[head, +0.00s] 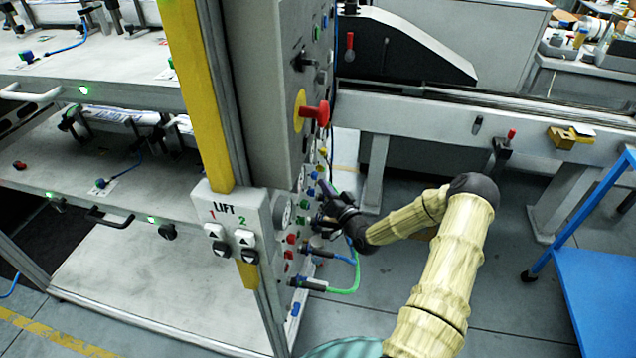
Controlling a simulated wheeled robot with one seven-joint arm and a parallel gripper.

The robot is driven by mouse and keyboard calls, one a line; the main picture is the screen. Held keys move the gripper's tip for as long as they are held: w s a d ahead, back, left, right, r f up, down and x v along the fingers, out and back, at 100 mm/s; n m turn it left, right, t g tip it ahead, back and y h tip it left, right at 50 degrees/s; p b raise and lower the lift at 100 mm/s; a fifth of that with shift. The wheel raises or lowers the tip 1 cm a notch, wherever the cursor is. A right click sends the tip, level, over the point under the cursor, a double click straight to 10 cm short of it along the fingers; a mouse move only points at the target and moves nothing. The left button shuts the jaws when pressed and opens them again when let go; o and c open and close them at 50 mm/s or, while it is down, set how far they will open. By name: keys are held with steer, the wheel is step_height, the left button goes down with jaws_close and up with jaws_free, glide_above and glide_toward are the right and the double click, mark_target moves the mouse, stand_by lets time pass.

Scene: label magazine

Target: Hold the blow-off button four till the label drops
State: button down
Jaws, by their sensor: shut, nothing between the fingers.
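My gripper (325,190) is at the side panel (290,170) of the grey cabinet, seen from behind and above, with its dark fingers shut and pointing at the panel's button rows. The panel carries small blue, green, red, white and yellow buttons; a green button (303,205) and a red button (291,239) show left of the gripper. The lettering is too small to read, so I cannot tell which one is blow-off button four. I cannot tell whether the fingertips touch a button. I cannot make out a label.
A red emergency knob (316,113) on yellow sticks out above my gripper. Blue and green cables (345,290) loop from connectors below it. A LIFT box (232,225) and yellow post (197,90) stand left. A blue cart (595,270) stands right; open floor lies between.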

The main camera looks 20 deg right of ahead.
stand_by(0.7)
steer(key=shift+s+d, duration=0.45)
steer(key=shift+d, duration=0.15)
steer(key=s+d, duration=0.2)
steer(key=d, duration=0.2)
steer(key=shift+s+d+b, duration=0.1)
steer(key=shift+s+b, duration=0.3)
stand_by(0.5)
